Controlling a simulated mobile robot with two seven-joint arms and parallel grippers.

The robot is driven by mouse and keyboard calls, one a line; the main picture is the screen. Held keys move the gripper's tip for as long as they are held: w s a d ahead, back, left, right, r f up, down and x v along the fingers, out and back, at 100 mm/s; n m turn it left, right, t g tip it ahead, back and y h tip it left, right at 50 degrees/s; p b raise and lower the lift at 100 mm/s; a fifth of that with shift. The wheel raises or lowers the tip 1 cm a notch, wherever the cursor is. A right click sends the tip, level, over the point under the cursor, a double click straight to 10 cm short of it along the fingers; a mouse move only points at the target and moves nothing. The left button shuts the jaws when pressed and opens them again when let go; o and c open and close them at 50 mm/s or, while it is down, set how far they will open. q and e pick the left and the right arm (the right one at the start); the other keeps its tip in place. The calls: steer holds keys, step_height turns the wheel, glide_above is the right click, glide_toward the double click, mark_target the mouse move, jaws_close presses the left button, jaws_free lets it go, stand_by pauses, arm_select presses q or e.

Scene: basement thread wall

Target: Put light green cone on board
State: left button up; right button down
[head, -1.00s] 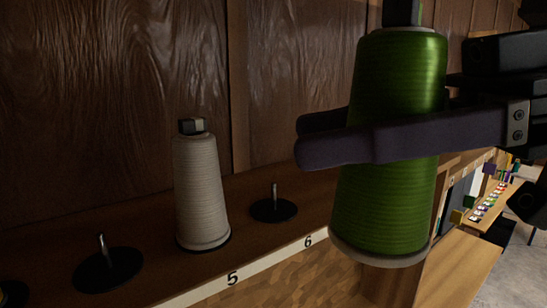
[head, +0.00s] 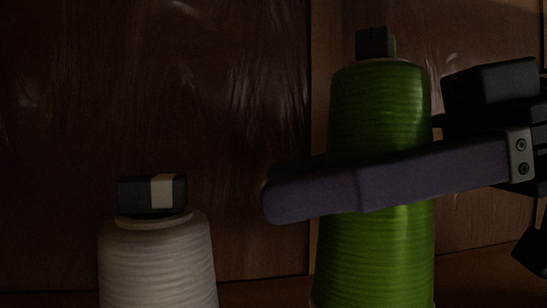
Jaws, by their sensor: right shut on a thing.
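The light green cone (head: 378,110) is a tall thread cone with a dark cap on top, upright at the right of the head view. My right gripper (head: 315,190) comes in from the right, shut around the cone's middle, with a finger across its front. The cone's base is cut off by the lower edge of the picture, so I cannot tell whether it touches anything. The board with its pegs is not clearly in view. My left gripper is not in view.
A white thread cone (head: 157,255) with a dark cap (head: 152,195) stands at the lower left, apart from the green cone. A dark wooden wall (head: 200,90) is behind both. A strip of brown surface (head: 480,280) shows at the lower right.

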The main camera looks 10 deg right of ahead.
mark_target(321, 304)
step_height(321, 304, down, 5)
steer(key=shift+r+b, duration=0.1)
steer(key=shift+b, duration=1.05)
steer(key=shift+f+b, duration=0.45)
steer(key=shift+b, duration=0.1)
steer(key=shift+d+b, duration=0.1)
steer(key=shift+b, duration=0.3)
steer(key=shift+f, duration=0.15)
steer(key=shift+f+b, duration=0.25)
steer(key=shift+b, duration=0.2)
steer(key=shift+r, duration=0.1)
